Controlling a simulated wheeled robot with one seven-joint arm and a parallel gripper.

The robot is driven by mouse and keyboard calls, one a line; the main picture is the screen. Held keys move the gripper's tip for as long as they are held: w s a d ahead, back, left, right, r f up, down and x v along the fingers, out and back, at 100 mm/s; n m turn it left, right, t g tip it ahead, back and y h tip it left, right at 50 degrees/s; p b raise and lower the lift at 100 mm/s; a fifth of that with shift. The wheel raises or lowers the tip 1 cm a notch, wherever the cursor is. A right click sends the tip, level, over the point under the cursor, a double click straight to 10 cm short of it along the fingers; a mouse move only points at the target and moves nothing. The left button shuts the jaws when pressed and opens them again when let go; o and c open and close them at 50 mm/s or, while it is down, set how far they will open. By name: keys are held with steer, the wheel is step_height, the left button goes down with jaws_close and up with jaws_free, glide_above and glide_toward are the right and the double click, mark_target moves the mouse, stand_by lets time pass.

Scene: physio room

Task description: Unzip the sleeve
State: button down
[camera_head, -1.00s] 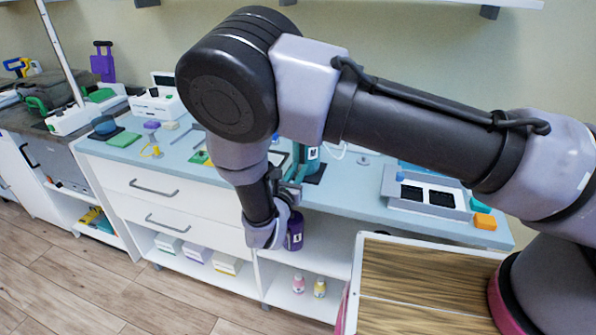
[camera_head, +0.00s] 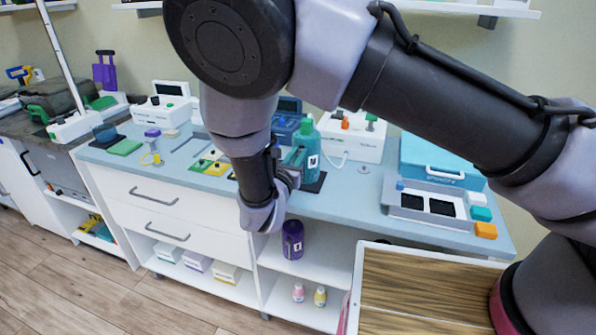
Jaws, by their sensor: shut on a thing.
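My gripper (camera_head: 290,178) is at the front part of the blue-topped counter (camera_head: 345,205), just in front of a teal bottle (camera_head: 306,150). Its fingertips are mostly hidden by my own wrist. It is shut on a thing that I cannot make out. I cannot pick out the sleeve or its zip for certain; either may be hidden behind my arm. A flat yellow and green piece (camera_head: 211,163) lies on the counter left of my forearm, partly covered by it.
A purple bottle (camera_head: 293,240) stands on the open shelf below my wrist. A grey tray (camera_head: 432,204), a teal case (camera_head: 440,160) and an orange block (camera_head: 486,230) are at the right. A white device (camera_head: 352,135) stands behind. A wooden-topped surface (camera_head: 420,295) is in the right foreground.

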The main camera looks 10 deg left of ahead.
steer(key=shift+r, duration=0.4)
steer(key=c, duration=0.8)
jaws_free()
steer(key=s, duration=1)
steer(key=shift+s+a, duration=0.35)
